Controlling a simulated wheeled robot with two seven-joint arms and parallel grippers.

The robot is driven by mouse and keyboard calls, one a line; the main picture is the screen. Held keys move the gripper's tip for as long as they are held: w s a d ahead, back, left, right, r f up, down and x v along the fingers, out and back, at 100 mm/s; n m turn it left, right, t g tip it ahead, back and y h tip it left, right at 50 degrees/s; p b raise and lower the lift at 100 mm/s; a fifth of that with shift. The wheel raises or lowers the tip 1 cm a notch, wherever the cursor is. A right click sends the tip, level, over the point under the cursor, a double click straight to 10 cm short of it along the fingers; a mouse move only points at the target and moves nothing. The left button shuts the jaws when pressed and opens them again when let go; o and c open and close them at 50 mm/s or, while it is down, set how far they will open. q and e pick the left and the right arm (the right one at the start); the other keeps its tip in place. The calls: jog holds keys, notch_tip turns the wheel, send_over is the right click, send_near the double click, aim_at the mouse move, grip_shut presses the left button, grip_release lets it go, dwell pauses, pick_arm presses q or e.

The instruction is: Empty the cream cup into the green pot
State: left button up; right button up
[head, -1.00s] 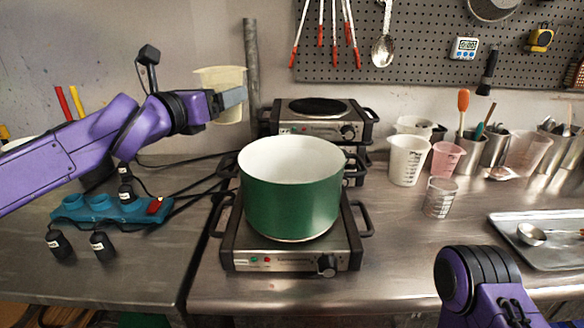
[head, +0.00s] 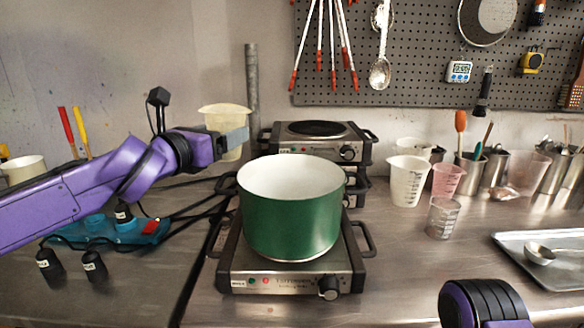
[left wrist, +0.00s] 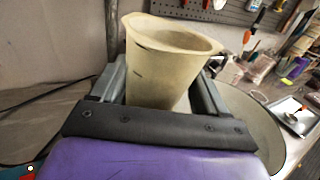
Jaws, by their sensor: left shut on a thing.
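The cream cup (head: 226,120) is held upright in the air by my left gripper (head: 234,140), behind and to the left of the green pot. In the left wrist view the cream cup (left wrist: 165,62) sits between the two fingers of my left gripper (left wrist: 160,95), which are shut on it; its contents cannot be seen. The green pot (head: 290,222) stands on the front hot plate, open at the top, its white inside looking empty. In the left wrist view part of its rim (left wrist: 262,130) shows at the right. My right arm shows at the bottom right, but its gripper is not visible.
The front hot plate (head: 285,284) has side handles, and a second hot plate (head: 318,143) stands behind. A white measuring cup (head: 407,180), pink cup (head: 447,180) and clear beaker (head: 442,218) stand to the right. A metal tray (head: 548,262) lies at the right edge. A blue power strip (head: 150,232) lies at left.

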pick_arm(q)
jog(key=shift+d+r+m+p, duration=0.3)
jog(key=shift+r+m+p, duration=0.2)
jog(key=shift+p, duration=0.2)
jog(key=shift+s+d+f+m, duration=0.1)
jog(key=shift+d+f+m, duration=0.1)
jog(key=shift+f+m, duration=0.1)
jog(key=shift+s+d+f+m+g+p, duration=0.2)
jog(key=shift+d+m+g+p, duration=0.15)
jog(key=shift+m+p, duration=0.25)
jog(key=shift+d+r+m+y+p, duration=0.3)
jog(key=shift+r+m+p, duration=0.15)
jog(key=shift+p, duration=0.35)
jog(key=shift+s+d+f+m, duration=0.15)
jog(key=shift+d+m, duration=0.05)
jog(key=shift+m, duration=0.05)
jog(key=shift+d+p, duration=0.15)
jog(key=shift+p, duration=0.15)
